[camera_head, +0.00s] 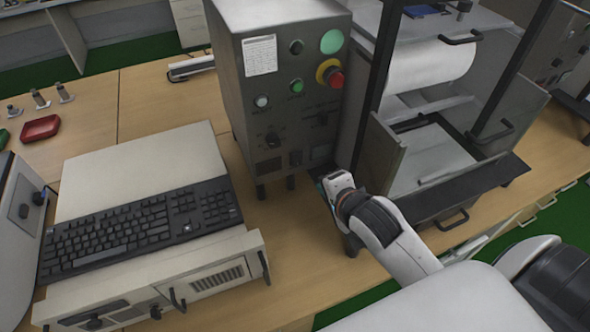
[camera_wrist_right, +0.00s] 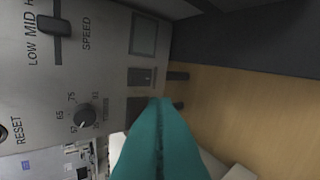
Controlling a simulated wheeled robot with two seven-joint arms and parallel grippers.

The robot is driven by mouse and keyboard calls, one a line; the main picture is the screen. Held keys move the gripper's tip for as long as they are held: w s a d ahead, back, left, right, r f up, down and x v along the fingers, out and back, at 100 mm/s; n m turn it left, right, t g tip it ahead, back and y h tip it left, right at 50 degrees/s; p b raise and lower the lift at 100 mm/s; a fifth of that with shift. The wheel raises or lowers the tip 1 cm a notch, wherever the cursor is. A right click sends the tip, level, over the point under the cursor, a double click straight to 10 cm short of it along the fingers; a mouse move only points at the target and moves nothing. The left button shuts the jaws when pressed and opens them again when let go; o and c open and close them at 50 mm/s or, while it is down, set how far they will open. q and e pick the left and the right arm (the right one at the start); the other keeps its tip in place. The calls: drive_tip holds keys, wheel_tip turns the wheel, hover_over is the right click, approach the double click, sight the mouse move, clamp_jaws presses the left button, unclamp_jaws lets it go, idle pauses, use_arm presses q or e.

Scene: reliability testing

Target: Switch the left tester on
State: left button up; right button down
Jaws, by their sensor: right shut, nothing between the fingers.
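The left tester (camera_head: 290,70) is a grey box with a control panel, standing on the table in the head view. Low on its panel is a small black switch (camera_head: 295,158), left of a dark square display (camera_head: 320,153). The wrist view shows this switch (camera_wrist_right: 142,77) close up, beside the display (camera_wrist_right: 145,37) and a round dial (camera_wrist_right: 85,115). My right gripper (camera_head: 324,187) is low in front of the panel's lower right corner. Its teal fingers (camera_wrist_right: 156,105) are shut and empty, near the switch; contact cannot be told. My left gripper is out of view.
A keyboard (camera_head: 140,220) lies on a beige case (camera_head: 210,275) to the left. A test frame with a white roll (camera_head: 430,68) stands right of the panel. A second grey machine (camera_head: 560,50) is at the far right. Bare wood (camera_head: 300,235) lies before the tester.

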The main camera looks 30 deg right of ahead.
drive_tip(key=shift+s+m, duration=0.1)
drive_tip(key=shift+m, duration=0.6)
drive_tip(key=shift+d, duration=0.1)
drive_tip(key=p, duration=0.1)
approach(298, 165)
wheel_tip(298, 165, down, 3)
drive_tip(key=w, duration=0.3)
drive_tip(key=w+p, duration=0.1)
drive_tip(key=w, duration=0.1)
drive_tip(key=shift+w+d+f, duration=0.1)
drive_tip(key=shift+d+f, duration=0.05)
drive_tip(key=shift+f, duration=0.25)
